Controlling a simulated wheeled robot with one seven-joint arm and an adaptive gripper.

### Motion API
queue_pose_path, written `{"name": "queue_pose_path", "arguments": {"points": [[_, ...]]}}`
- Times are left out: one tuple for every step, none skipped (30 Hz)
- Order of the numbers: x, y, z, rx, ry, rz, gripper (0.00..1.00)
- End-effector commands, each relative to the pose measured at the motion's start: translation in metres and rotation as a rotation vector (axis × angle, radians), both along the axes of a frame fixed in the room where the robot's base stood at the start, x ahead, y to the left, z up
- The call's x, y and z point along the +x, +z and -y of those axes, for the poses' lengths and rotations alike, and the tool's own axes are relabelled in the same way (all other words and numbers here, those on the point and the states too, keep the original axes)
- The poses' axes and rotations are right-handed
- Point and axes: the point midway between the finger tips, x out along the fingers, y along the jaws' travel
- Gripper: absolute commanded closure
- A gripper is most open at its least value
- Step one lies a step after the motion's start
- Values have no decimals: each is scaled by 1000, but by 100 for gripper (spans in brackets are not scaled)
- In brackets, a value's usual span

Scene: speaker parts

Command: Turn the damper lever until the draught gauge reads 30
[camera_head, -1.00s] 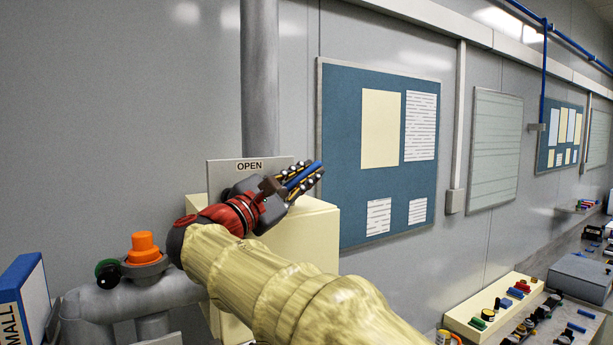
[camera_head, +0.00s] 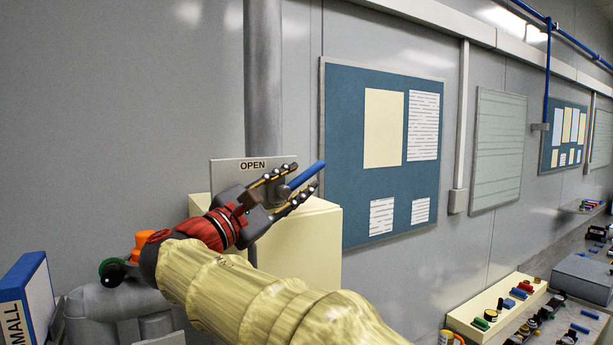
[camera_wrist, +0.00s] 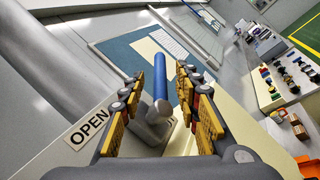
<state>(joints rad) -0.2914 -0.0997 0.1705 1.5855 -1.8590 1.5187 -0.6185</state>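My gripper (camera_head: 303,177) is open, with one finger on each side of the blue bar in the head view. In the wrist view my gripper (camera_wrist: 171,64) has the bar between or just beyond its fingers, close to the right one; I cannot tell whether they touch. A grey plate marked OPEN (camera_head: 252,165) stands behind. I see no draught gauge dial or reading.
A grey pipe (camera_head: 263,80) runs up the wall behind the plate. A blue board (camera_head: 345,150) hangs on the wall. A bench with small parts (camera_head: 545,325) is at lower right.

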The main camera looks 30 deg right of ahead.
Motion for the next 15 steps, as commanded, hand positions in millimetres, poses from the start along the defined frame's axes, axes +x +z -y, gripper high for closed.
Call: {"name": "queue_pose_path", "arguments": {"points": [[-3, -3, -12, -1, 5, -1, 68], [-5, -5, -17, 0, 5, -1, 68], [-8, -7, -24, -1, 5, -1, 68], [-11, -9, -30, -1, 4, -1, 68], [-12, -11, -35, 0, 5, -1, 68], [-15, -12, -41, 0, 4, 0, 68], [-17, -14, -45, 0, 4, 0, 68], [-18, -15, -49, 0, 4, 0, 68], [-20, -17, -53, 0, 2, -1, 68], [-21, -18, -56, 1, 3, -1, 68], [-22, -18, -59, 1, 3, -1, 68], [-23, -20, -62, 0, 2, -1, 68], [-24, -20, -63, 1, 1, 0, 68], [-25, -21, -65, 1, 1, 0, 68], [-25, -21, -66, 1, 1, 0, 68]]}}
